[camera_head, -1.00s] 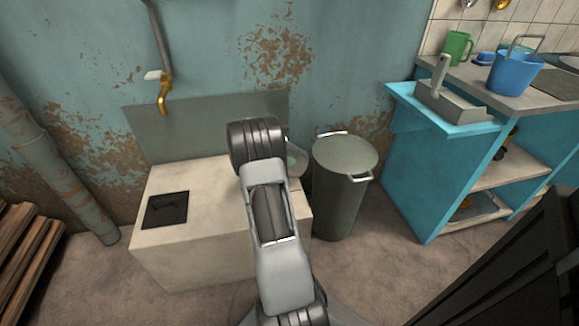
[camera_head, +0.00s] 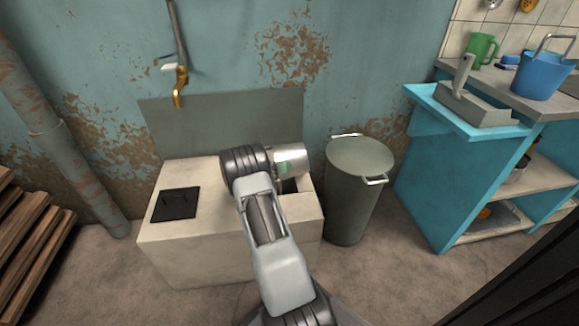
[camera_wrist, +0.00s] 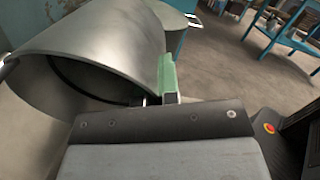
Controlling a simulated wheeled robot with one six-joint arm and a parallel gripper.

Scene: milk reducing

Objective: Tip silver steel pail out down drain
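The silver steel pail (camera_head: 290,155) is tipped onto its side above the right part of the pale stone block (camera_head: 215,235). In the wrist view the pail (camera_wrist: 110,42) fills the upper left, its curved wall and rim close to the camera. My gripper (camera_head: 283,168) is at the pail; one green finger pad (camera_wrist: 167,75) lies against its edge and the other finger is hidden. The gripper appears shut on the pail. A dark opening (camera_head: 289,187) shows in the block below the pail, partly hidden by my arm. The pail's contents cannot be seen.
A black square lid (camera_head: 175,204) lies on the block's left part. A tall grey-green bin (camera_head: 352,200) stands just right of the block. A brass tap (camera_head: 179,88) is on the wall behind. A blue cabinet (camera_head: 435,185) stands further right.

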